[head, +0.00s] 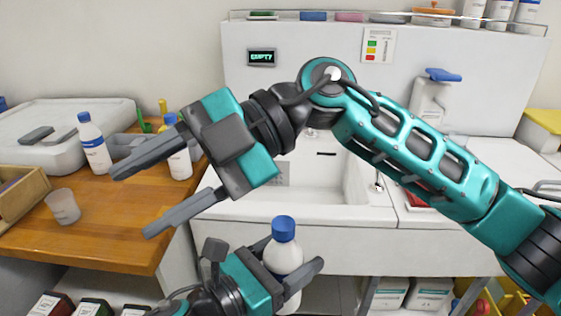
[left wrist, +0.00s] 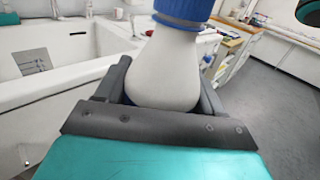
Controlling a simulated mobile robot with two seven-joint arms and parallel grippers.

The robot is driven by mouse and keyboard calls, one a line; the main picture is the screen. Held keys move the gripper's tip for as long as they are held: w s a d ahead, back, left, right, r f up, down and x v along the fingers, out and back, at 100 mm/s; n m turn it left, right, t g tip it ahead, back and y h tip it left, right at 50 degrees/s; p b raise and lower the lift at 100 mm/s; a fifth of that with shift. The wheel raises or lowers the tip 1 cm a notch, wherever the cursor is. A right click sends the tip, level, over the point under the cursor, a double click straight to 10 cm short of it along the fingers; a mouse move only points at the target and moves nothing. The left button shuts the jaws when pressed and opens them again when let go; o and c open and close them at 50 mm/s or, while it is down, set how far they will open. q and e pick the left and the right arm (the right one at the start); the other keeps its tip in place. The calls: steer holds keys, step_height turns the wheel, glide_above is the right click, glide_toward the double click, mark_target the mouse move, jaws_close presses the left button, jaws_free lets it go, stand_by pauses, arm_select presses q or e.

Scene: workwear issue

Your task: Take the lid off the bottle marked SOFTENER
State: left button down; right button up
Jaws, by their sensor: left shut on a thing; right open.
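A white bottle (head: 283,257) with a blue lid (head: 284,229) stands roughly upright in my left gripper (head: 291,264), low at the front of the head view. The fingers are shut around its body, and the lid sits on it. In the left wrist view the bottle's pale shoulder (left wrist: 168,65) and blue lid (left wrist: 187,12) rise between the fingers. No marking on it can be read. My right gripper (head: 132,202) is open and empty, above and left of the held bottle, apart from it.
The wooden counter (head: 120,230) also holds a translucent cup (head: 63,206), a wooden box (head: 20,192) and a pale case (head: 60,120). A white sink (head: 290,207) lies behind my arms. A white jug with a blue top (head: 430,100) stands at the right.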

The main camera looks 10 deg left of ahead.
steer(key=w+d+f+t+h, duration=0.4)
steer(key=h, duration=0.2)
steer(key=r+m+t+h, duration=0.2)
steer(key=t+h, duration=0.3)
glide_above(281, 222)
steer(key=shift+a+f, duration=0.15)
steer(key=shift+f, duration=0.15)
step_height(281, 222, down, 8)
steer(key=shift+r, duration=0.2)
